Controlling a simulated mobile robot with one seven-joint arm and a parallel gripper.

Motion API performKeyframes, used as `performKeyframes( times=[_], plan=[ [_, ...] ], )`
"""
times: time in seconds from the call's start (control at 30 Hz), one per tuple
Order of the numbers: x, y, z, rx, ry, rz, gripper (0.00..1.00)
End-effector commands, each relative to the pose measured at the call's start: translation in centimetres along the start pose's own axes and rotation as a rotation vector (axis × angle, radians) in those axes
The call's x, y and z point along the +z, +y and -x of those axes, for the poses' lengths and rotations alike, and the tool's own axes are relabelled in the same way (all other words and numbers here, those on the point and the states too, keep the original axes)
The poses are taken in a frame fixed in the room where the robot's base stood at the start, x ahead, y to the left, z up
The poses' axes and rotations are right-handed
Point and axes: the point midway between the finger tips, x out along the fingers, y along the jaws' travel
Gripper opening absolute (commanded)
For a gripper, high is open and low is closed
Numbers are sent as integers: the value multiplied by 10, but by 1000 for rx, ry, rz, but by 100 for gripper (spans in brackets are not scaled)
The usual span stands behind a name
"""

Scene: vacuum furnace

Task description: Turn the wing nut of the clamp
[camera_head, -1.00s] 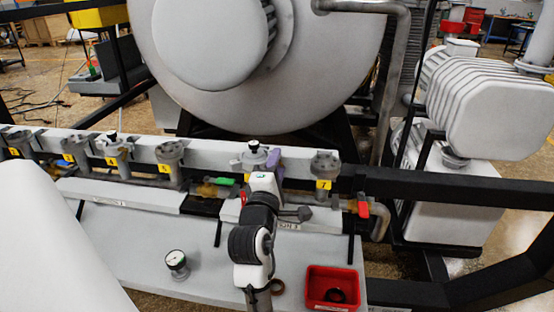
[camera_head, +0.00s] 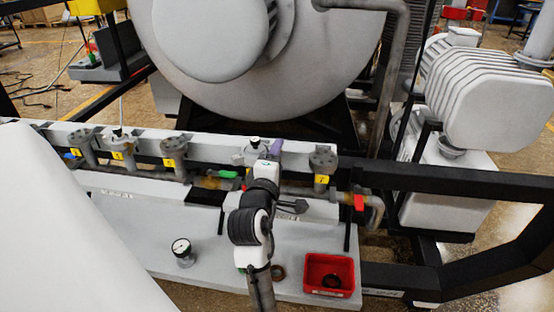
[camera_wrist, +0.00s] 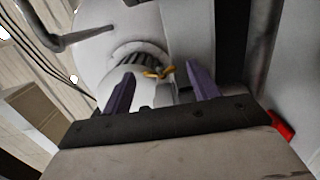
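The brass-yellow wing nut (camera_wrist: 158,74) shows in the wrist view, between and beyond my gripper's two purple fingers. It sits in front of a pale round fitting, and the rest of the clamp is hard to make out. My gripper (camera_wrist: 160,76) is open, with a clear gap between its fingers. I cannot tell how far the nut is from the fingertips. In the head view my gripper (camera_head: 275,148) is over the pipe row, beside a black-topped fitting (camera_head: 254,146). The wing nut cannot be made out there.
A red tray (camera_head: 312,287) with a dark ring inside, a loose brown ring (camera_head: 278,272) and a pressure gauge (camera_head: 182,248) are on the grey bench. Valves with yellow tags line the pipe. A black frame (camera_head: 450,186) runs at right. The large furnace vessel (camera_head: 300,70) stands behind.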

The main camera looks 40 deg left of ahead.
Motion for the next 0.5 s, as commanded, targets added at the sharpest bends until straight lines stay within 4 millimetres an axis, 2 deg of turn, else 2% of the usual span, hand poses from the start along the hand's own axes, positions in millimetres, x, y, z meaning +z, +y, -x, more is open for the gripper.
performKeyframes(
  times=[0.27,0.37,0.5],
  plan=[
    [0,0,2,1,0,1,60],
    [-1,-1,12,3,2,1,60],
    [-1,-2,39,2,3,0,60]
  ],
)
